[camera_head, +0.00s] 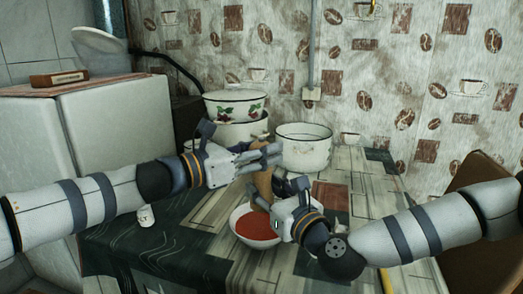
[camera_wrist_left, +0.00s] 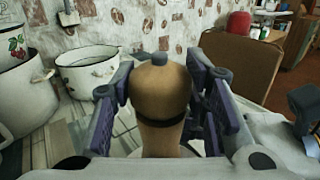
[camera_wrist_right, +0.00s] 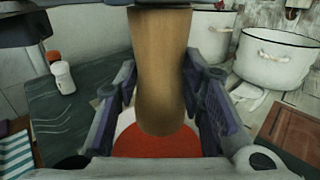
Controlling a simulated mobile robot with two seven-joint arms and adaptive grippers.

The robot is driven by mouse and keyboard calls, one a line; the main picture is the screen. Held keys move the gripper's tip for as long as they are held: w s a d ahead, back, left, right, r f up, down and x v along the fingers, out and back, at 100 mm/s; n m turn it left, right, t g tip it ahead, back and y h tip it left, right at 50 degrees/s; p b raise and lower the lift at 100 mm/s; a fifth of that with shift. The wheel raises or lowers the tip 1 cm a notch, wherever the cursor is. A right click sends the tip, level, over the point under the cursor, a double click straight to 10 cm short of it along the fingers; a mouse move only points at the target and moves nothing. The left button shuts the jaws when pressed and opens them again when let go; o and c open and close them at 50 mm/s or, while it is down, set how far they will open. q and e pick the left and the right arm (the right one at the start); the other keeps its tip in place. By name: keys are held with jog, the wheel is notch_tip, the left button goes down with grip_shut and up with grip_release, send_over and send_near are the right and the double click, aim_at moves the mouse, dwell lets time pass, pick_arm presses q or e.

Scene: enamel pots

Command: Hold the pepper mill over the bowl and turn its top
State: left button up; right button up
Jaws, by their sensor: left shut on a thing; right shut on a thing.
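The wooden pepper mill (camera_head: 263,186) is upright over the white bowl (camera_head: 238,229), which holds red soup (camera_head: 256,225). My left gripper (camera_head: 268,158) is shut on the mill's rounded top (camera_wrist_left: 160,90), just above its dark ring. My right gripper (camera_head: 285,192) is lower and shut on the mill's body; the right wrist view shows the wooden body (camera_wrist_right: 160,75) between the fingers, with the red soup (camera_wrist_right: 140,148) below. In the head view the grippers hide much of the mill and part of the bowl.
White enamel pots (camera_head: 303,152) stand behind the grippers, one patterned with berries (camera_head: 235,106). A small white shaker (camera_head: 146,217) stands at the left on the patterned tablecloth (camera_head: 190,240). A white fridge (camera_head: 110,125) is at the left, a brown chair (camera_head: 470,225) at the right.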

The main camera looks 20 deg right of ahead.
pick_arm(q)
jog(key=shift+w+f+m+g+h, duration=0.1)
jog(key=shift+w+m+g+h, duration=0.15)
jog(key=shift+m+g, duration=0.7)
jog(key=shift+s+g, duration=0.15)
jog(key=shift+g, duration=0.4)
jog(key=shift+s+m, duration=0.1)
jog(key=shift+m, duration=0.15)
jog(key=o, duration=1.2)
jog(key=shift+g, duration=0.3)
jog(key=shift+a, duration=0.1)
jog(key=s+a, duration=0.1)
jog(key=a, duration=1.1)
jog(key=shift+s, duration=0.3)
jog(key=shift+d, duration=0.1)
jog(key=shift+c, duration=0.2)
